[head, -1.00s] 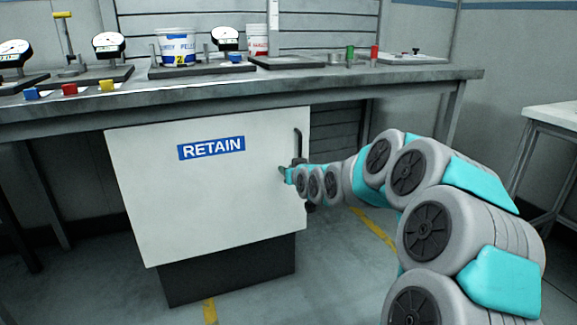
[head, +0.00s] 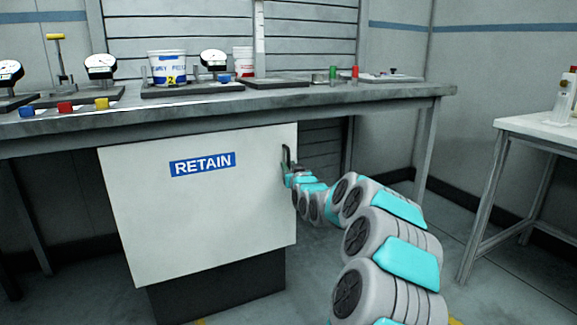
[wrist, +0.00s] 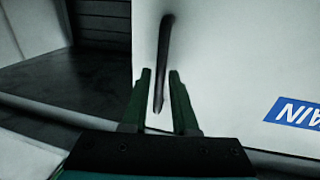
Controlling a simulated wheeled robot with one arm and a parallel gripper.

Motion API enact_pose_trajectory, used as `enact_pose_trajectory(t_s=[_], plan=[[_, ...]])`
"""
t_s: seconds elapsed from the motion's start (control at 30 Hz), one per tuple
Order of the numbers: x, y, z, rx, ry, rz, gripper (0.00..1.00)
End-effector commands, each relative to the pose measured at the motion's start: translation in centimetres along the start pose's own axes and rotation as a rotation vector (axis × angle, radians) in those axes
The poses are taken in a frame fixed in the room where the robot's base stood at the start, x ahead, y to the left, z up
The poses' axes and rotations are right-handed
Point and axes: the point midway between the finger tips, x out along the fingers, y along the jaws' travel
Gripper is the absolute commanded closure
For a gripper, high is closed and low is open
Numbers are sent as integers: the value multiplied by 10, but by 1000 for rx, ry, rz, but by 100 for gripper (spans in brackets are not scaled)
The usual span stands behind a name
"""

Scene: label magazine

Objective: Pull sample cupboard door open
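The white cupboard door (head: 200,225) with a blue RETAIN label (head: 202,164) is under the workbench and looks shut. Its dark upright handle (head: 285,153) is near the door's right edge. In the wrist view the handle (wrist: 165,50) runs down between the two green fingers of my gripper (wrist: 160,85), with the door face (wrist: 230,60) behind. The fingers are apart, one on each side of the handle, with a visible gap. In the head view my gripper (head: 287,174) is at the handle and partly hidden by my arm.
The workbench (head: 330,100) above carries gauges, a white tub (head: 168,68) and small coloured blocks. A bench leg (head: 426,150) stands right of the door. A white side table (head: 545,132) is at the far right. Floor shows between them.

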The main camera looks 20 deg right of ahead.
Motion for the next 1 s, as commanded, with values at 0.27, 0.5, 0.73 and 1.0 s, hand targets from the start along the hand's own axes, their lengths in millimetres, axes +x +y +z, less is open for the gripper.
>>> enact_pose_trajectory(t_s=[0.27, 0.5, 0.73, 1.0], plan=[[13, 0, -1, -1, 1, 1, 73], [14, 0, -1, -1, 0, 1, 73], [13, 0, -1, -1, 0, 1, 97], [13, 1, -1, -1, 0, 1, 100]])
